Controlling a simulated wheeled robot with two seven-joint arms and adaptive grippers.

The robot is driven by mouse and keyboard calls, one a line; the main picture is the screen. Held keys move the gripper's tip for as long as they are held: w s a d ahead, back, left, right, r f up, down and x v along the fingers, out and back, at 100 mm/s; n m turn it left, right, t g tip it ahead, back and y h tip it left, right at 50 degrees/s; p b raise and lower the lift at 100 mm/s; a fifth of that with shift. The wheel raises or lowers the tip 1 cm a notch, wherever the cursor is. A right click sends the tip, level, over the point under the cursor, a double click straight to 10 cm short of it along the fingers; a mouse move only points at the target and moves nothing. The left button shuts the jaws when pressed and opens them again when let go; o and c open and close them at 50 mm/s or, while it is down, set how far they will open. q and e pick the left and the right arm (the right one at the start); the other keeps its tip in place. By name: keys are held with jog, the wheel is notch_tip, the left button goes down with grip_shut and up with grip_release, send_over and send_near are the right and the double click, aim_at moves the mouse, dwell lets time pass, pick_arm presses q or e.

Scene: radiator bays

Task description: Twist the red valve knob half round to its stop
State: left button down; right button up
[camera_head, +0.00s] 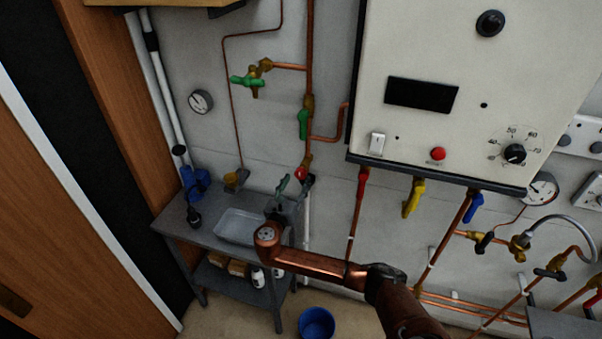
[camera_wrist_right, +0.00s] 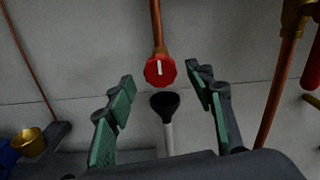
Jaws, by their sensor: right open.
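The red valve knob (camera_head: 301,173) sits at the lower end of a vertical copper pipe on the wall in the head view. In the right wrist view the knob (camera_wrist_right: 160,70) is a red disc with a white mark pointing nearly straight up. My right gripper (camera_head: 292,183) is just below and beside the knob, its green finger pads showing. In the wrist view the right gripper (camera_wrist_right: 162,98) is open, with the knob ahead between the fingertips and apart from both. My left gripper is not in view.
A black funnel on a white pipe (camera_wrist_right: 166,105) lies below the knob. A grey bench (camera_head: 175,222) with a tray (camera_head: 238,227) stands below left. A white boiler box (camera_head: 440,60) with coloured valves beneath hangs at the right. A blue bucket (camera_head: 316,323) stands on the floor.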

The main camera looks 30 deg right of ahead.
aim_at(300, 176)
jog(key=shift+x, duration=2.75)
jog(key=shift+c, duration=0.6)
jog(key=c, duration=1.1)
